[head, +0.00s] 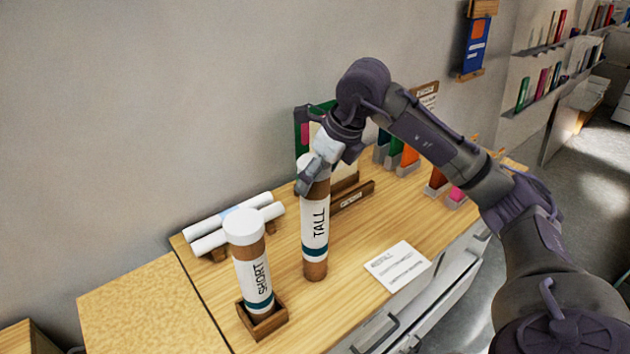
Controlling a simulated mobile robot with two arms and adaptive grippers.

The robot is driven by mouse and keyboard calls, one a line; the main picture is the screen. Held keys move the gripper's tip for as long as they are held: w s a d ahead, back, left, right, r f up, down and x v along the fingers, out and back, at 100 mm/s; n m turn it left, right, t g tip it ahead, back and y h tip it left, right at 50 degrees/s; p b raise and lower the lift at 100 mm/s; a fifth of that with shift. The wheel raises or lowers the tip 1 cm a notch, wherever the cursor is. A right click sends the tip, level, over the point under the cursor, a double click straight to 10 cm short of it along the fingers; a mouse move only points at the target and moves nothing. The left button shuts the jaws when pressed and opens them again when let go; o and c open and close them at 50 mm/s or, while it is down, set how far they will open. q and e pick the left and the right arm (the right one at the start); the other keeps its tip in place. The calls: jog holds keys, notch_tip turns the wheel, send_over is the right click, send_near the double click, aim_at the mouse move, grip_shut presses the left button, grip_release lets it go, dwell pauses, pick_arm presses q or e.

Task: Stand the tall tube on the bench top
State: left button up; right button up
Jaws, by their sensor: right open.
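The tall tube (315,228) is brown with a white label reading TALL and a teal band. It stands upright on the wooden bench top (358,240), right of the short tube. My right gripper (308,178) is at the tube's upper end, its fingers beside the white cap; it is open. Part of the cap is hidden by the gripper. The short tube (253,265), labelled SHORT with a white cap, stands in a small wooden holder (264,322) at the front left. My left gripper is not in view.
White rolls (232,224) lie on a rack at the back left. A printed card (398,265) lies right of the tall tube. The bench top between tube and card is clear.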

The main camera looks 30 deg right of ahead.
jog(key=b+v, duration=0.1)
jog(key=v, duration=0.9)
jog(key=shift+s, duration=0.15)
jog(key=shift+r, duration=0.1)
